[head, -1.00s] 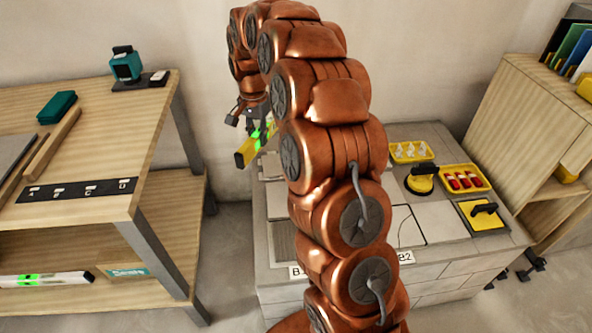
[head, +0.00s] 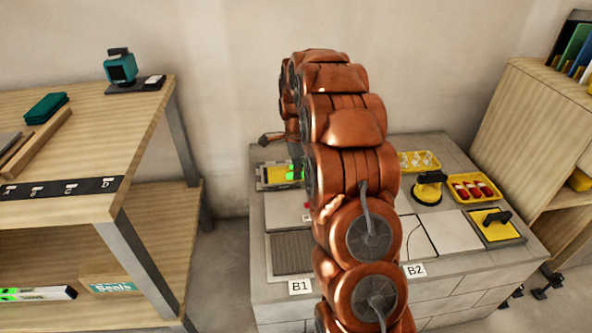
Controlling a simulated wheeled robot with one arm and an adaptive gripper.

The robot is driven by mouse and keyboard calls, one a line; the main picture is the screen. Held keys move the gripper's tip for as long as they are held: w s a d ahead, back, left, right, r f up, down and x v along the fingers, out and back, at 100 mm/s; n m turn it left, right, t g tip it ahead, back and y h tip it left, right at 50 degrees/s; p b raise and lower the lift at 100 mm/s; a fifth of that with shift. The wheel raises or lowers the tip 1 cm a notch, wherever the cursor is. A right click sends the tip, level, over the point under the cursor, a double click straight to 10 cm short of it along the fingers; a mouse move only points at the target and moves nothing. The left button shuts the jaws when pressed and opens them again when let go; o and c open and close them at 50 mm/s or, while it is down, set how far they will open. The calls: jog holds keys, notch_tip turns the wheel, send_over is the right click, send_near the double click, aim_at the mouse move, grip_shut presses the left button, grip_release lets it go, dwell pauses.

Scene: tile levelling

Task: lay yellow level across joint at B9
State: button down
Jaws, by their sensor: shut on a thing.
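The yellow level (head: 276,178), with bright green vials, is low over the back left of the grey tiled block (head: 458,262). It looks roughly level, and its right part is hidden behind my arm. I cannot tell whether it touches the tiles. My gripper (head: 270,139) is mostly hidden by my arm; a dark part of it shows just behind the level. It is shut on the level. Labels B1 (head: 300,287) and B2 (head: 415,270) mark the front of the block. I see no B9 label.
On the block's right are a yellow tray of white pieces (head: 433,167), a yellow suction cup (head: 428,190), a tray of red pieces (head: 496,198) and a yellow float (head: 497,224). A wooden bench (head: 140,108) stands left, a wooden cabinet (head: 500,125) right.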

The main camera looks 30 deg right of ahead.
jog(key=shift+f+b, duration=1.35)
jog(key=shift+f, duration=2.15)
jog(key=shift+f, duration=0.2)
jog(key=c, duration=0.9)
grip_release()
jog(key=shift+r, duration=0.1)
